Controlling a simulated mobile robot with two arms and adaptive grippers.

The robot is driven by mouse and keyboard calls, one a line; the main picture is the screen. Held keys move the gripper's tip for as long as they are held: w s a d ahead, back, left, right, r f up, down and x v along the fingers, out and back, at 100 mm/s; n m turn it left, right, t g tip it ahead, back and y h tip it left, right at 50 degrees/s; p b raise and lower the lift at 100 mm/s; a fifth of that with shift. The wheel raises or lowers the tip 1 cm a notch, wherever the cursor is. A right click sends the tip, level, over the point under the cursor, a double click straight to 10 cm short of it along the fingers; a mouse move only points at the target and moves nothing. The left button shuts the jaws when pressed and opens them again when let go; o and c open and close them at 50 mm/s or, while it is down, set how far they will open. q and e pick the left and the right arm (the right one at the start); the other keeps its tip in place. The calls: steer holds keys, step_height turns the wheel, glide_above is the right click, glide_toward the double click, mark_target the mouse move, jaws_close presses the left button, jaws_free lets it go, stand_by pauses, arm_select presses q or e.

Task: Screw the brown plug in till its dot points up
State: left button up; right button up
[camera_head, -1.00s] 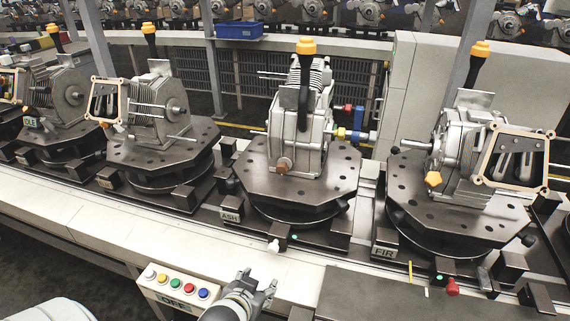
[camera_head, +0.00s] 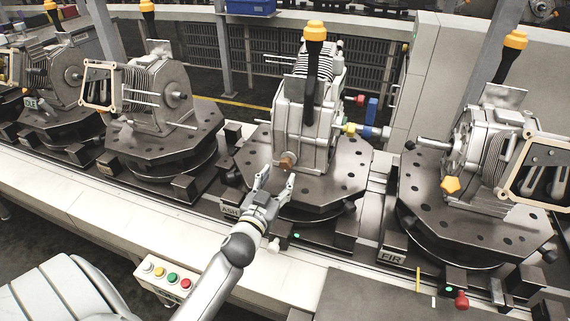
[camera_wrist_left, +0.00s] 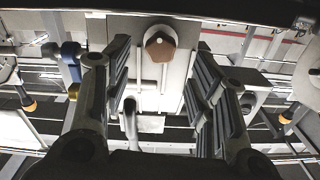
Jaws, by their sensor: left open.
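The brown plug (camera_head: 287,160) sits low on the front face of the grey gearbox housing (camera_head: 306,125) on the middle fixture. In the left wrist view the plug (camera_wrist_left: 160,46) is a brown faceted head at top centre. A small pale spot shows on it, but its direction is too unclear to tell. My left gripper (camera_head: 275,180) is open and empty, just below and in front of the plug, apart from it. In the left wrist view its fingers (camera_wrist_left: 160,72) stand wide on both sides of the plug's line. My right gripper is not in view.
The housing stands on a dark octagonal turntable (camera_head: 335,190) above the ASH sign. A yellow-topped lever (camera_head: 314,60) rises over it. Other fixtures (camera_head: 160,140) stand left and right. A button box (camera_head: 165,280) is at the front left.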

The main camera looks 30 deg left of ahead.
mark_target(285, 167)
arm_select(q)
steer(key=x, duration=0.4)
steer(key=shift+w+a, duration=0.1)
steer(key=shift+w, duration=0.2)
steer(key=shift+w+a+p, duration=0.15)
steer(key=shift+w+p, duration=0.2)
steer(key=shift+w, duration=0.6)
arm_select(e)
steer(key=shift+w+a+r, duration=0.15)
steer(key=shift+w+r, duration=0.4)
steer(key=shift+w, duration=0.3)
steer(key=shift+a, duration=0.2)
arm_select(q)
steer(key=c, duration=1)
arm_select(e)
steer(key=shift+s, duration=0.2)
